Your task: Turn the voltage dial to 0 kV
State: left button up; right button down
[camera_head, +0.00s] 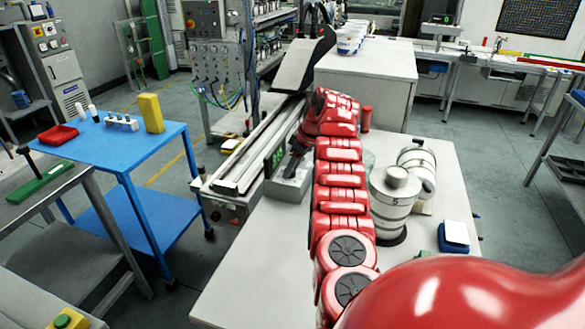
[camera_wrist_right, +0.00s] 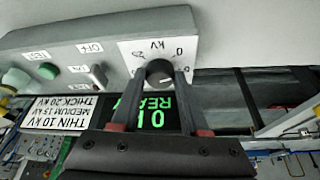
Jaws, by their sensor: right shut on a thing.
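The voltage dial (camera_wrist_right: 160,73) is a dark round knob on a white plate marked kV, on a grey control box (camera_wrist_right: 80,45) seen upside down in the right wrist view. My right gripper (camera_wrist_right: 164,82) is shut on the dial, one finger on each side. The dial's pointer is too small to read surely. A black display (camera_wrist_right: 150,112) with green text is partly hidden behind the fingers. In the head view my right gripper (camera_head: 294,160) reaches the grey box (camera_head: 285,190) beside the green display; the dial is hidden there. My left gripper is out of view.
The box carries a green button (camera_wrist_right: 16,80), switches and a white sign (camera_wrist_right: 75,112) listing thin, medium and thick kV values. White canisters (camera_head: 390,205) stand right of my arm on the pale table (camera_head: 245,270). A blue table (camera_head: 105,145) stands left.

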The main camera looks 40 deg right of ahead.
jog(key=shift+c, duration=2.1)
grip_release()
jog(key=p+v, duration=0.1)
jog(key=v, duration=1.6)
jog(key=shift+p, duration=0.35)
jog(key=shift+s+d+r, duration=0.1)
jog(key=shift+s, duration=0.05)
